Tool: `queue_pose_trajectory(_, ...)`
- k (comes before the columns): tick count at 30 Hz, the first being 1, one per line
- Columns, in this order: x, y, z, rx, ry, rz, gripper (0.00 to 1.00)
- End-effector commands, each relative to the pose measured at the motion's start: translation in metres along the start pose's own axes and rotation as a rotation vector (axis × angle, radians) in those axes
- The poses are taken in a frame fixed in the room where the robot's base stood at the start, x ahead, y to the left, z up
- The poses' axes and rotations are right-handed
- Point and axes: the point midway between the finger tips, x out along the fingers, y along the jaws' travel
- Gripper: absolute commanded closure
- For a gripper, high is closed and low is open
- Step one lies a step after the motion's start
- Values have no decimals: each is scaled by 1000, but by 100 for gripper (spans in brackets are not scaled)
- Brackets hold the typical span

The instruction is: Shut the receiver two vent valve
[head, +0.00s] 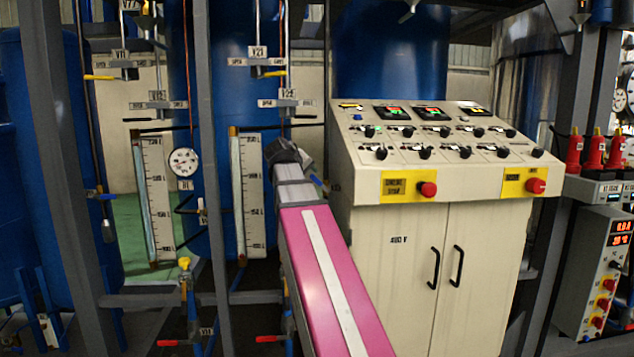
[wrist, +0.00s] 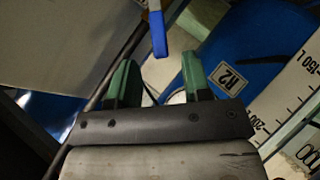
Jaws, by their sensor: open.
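My gripper (wrist: 159,76) is open and empty, with its two green fingers apart. A blue valve handle (wrist: 158,32) on a pale metal valve stem stands just beyond the fingertips, roughly centred between them and not touching. It hangs nearly upright in the wrist view. In the head view my gripper (head: 284,152) is in front of the right blue tank, and a small bit of blue handle (head: 318,183) shows just right of it. The valve's label is not readable. The R2 plate (wrist: 230,78) is on the blue tank (wrist: 250,45) behind.
The cream control cabinet (head: 420,215) stands close on the right of my arm. A level scale (head: 249,195) is just left of my gripper. V21 (head: 258,53) and V22 (head: 288,95) labels are above. A grey frame post (head: 208,150) stands further left.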

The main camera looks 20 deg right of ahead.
Motion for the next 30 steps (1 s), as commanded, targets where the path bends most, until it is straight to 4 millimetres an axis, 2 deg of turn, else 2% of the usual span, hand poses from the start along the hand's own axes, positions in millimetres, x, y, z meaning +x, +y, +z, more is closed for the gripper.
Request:
queue_pose_trajectory(1,11,1,-1,0,-3,1,55)
queue_pose_trajectory(6,41,1,-1,1,-3,2,55)
queue_pose_trajectory(12,66,0,-1,1,-2,1,55)
queue_pose_trajectory(18,76,1,0,1,-1,1,55)
queue_pose_trajectory(26,76,0,0,1,-1,2,55)
queue_pose_trajectory(30,76,0,0,1,-1,2,100)
